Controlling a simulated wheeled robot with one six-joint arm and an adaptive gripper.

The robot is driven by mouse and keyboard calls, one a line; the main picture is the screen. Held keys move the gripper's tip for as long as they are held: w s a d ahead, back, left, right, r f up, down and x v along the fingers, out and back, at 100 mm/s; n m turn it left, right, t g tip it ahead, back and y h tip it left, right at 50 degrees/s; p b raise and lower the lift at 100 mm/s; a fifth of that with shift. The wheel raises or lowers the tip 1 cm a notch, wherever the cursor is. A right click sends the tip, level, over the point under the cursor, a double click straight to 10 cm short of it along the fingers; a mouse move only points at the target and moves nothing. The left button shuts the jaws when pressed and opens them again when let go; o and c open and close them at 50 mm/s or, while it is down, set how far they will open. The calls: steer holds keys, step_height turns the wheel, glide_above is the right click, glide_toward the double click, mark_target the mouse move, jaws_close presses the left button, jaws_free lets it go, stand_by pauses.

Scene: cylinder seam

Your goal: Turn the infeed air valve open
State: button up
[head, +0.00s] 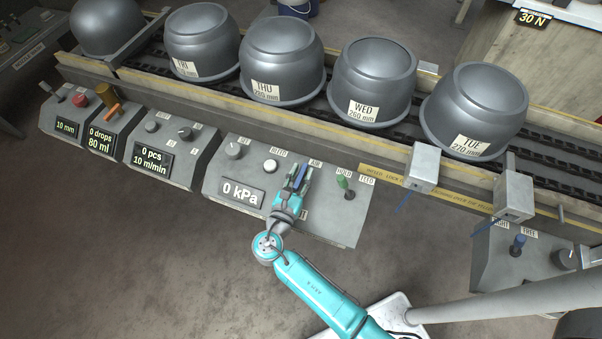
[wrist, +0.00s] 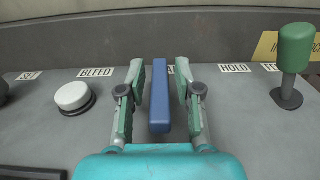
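The air valve is a blue lever (head: 301,176) on the sloped grey control panel with the "0 kPa" display, just below a label that seems to read AIR. In the wrist view the blue lever (wrist: 160,96) stands lengthwise between the two fingers. My gripper (head: 297,180) is over the panel with one finger on each side of the lever. In the wrist view my gripper (wrist: 161,82) is open, with a narrow gap on both sides of the lever. The lever's pivot is hidden.
A white button (wrist: 73,97) marked BLEED is left of the lever. A green-knobbed stick (head: 343,183) by HOLD and FEED labels stands close on the right. A dial (head: 235,149) is further left. Behind is the conveyor rail with several grey pots (head: 373,80).

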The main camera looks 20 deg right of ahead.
jaws_close()
steer(key=shift+w+a+m+g+h, duration=0.15)
steer(key=shift+m+g+h, duration=0.65)
steer(key=shift+g, duration=0.2)
steer(key=shift+o, duration=1.9)
jaws_free()
steer(key=v, duration=1.2)
